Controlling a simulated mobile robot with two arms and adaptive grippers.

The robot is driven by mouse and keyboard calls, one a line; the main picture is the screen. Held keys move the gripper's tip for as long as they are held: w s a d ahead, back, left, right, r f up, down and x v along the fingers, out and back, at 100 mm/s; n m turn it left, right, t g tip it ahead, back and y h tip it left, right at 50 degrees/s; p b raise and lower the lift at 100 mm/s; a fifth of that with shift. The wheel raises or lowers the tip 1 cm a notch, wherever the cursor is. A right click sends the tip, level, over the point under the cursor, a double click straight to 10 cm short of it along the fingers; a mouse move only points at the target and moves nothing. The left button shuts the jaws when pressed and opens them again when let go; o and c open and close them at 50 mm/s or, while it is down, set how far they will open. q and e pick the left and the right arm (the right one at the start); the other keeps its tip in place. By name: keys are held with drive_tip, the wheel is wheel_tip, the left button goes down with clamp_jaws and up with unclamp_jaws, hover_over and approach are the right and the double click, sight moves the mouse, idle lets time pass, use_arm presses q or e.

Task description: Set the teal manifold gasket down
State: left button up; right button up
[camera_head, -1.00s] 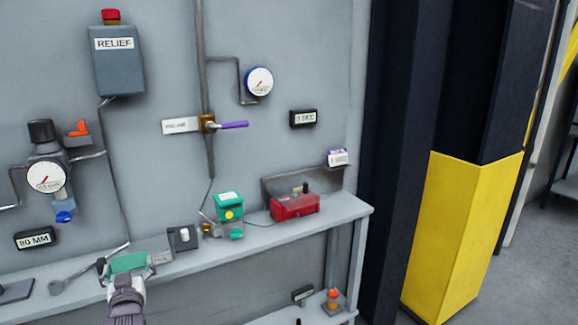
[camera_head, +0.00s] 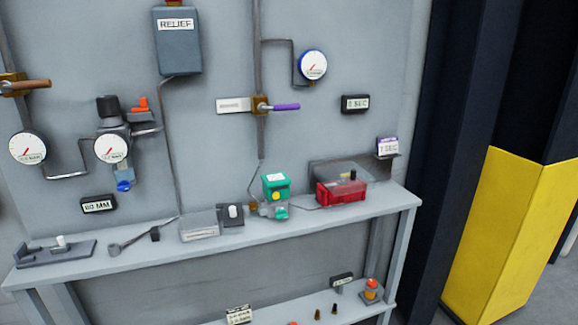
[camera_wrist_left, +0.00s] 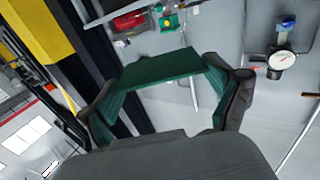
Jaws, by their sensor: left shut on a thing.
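The teal manifold gasket (camera_wrist_left: 160,74) shows in the left wrist view as a dark green, flat-faced piece with its ends between my fingers. My left gripper (camera_wrist_left: 168,98) is shut on it, one finger at each end. The gasket appears clear of the bench, with the panel and floor behind it. Neither the gasket nor my left gripper shows in the head view now. My right gripper is in no view.
A bench (camera_head: 130,262) runs along the grey wall panel. On it stand a labelled grey tray (camera_head: 200,231), a wrench (camera_head: 135,238), a grey fixture (camera_head: 55,252), a green-topped device (camera_head: 275,187) and a red box (camera_head: 341,192). The bench front is partly bare.

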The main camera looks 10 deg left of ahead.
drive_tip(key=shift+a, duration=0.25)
use_arm(q)
drive_tip(key=w+a+f+n+y, duration=0.1)
drive_tip(key=w+a+n+y, duration=0.15)
drive_tip(key=w+a, duration=0.55)
drive_tip(key=w+a+f+n+y, duration=0.1)
drive_tip(key=w+a+y, duration=0.3)
drive_tip(key=w, duration=0.7)
drive_tip(key=w+a+r+n+g+y, duration=0.1)
drive_tip(key=w+a+r, duration=0.3)
drive_tip(key=w+a, duration=0.3)
drive_tip(key=w+a+r+n+g+y, duration=0.1)
drive_tip(key=w+a+r, duration=0.3)
drive_tip(key=w+a, duration=0.3)
drive_tip(key=shift+w+r+n+g+y, duration=0.3)
drive_tip(key=shift+w+r+n+y, duration=0.1)
drive_tip(key=shift+w, duration=0.1)
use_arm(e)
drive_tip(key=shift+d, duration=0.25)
use_arm(q)
drive_tip(key=shift+f, duration=0.1)
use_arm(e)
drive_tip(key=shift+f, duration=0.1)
